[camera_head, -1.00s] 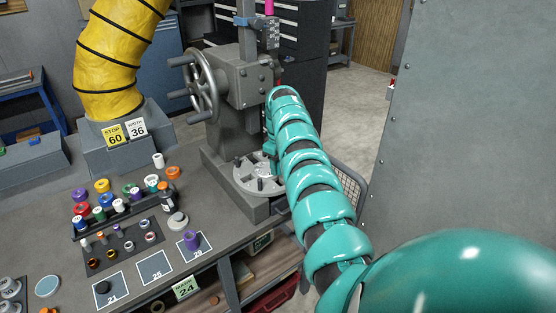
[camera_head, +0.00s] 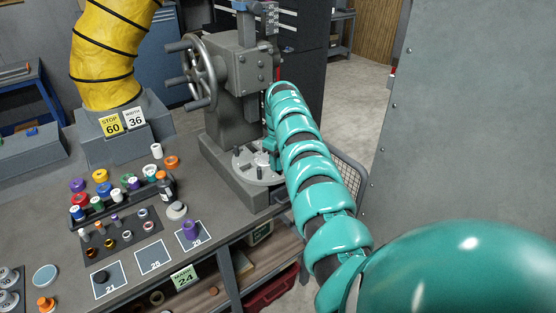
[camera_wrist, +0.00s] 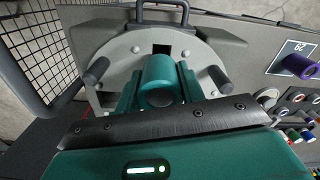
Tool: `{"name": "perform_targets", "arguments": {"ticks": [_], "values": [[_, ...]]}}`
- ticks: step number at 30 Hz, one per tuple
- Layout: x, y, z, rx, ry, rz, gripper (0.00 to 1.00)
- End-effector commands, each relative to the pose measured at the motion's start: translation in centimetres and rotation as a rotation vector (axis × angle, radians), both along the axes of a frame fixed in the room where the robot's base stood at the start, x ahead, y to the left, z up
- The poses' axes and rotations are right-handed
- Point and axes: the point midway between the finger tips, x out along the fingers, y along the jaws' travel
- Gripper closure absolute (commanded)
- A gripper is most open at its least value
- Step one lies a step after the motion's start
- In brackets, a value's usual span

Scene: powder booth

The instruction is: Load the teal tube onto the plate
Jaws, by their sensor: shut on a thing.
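The teal tube (camera_wrist: 158,78) shows in the wrist view between the two teal fingers of my gripper (camera_wrist: 160,88), which is shut on it. The round grey plate (camera_wrist: 112,58), with a square dark slot and dark posts, lies behind and below the tube. In the head view my gripper (camera_head: 268,152) is just over the right side of the plate (camera_head: 243,160), under the press head. My arm hides part of the plate, and the tube cannot be made out there. I cannot tell whether the tube touches the plate.
The grey press (camera_head: 235,85) with its handwheel (camera_head: 197,75) stands behind the plate. Several coloured spools and a dark rack (camera_head: 118,205) sit on the bench to the left. A purple spool (camera_head: 190,229) stands on a marked square. A wire mesh guard (camera_head: 350,180) is at the right.

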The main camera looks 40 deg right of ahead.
Motion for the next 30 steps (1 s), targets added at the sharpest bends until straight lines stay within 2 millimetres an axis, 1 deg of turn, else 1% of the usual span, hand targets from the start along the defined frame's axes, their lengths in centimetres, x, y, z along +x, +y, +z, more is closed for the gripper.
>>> {"name": "perform_targets", "arguments": {"ticks": [22, 23, 24, 26, 30], "values": [[0.0, 0.0, -1.4, 0.0, 0.0, 0.0, 0.88], [0.0, 0.0, -1.3, 0.0, 0.0, 0.0, 0.56], [0.0, 0.0, -1.3, 0.0, 0.0, 0.0, 0.48], [0.0, 0.0, -1.3, 0.0, 0.0, 0.0, 0.36], [0.0, 0.0, -1.4, 0.001, 0.001, 0.001, 0.36]]}}
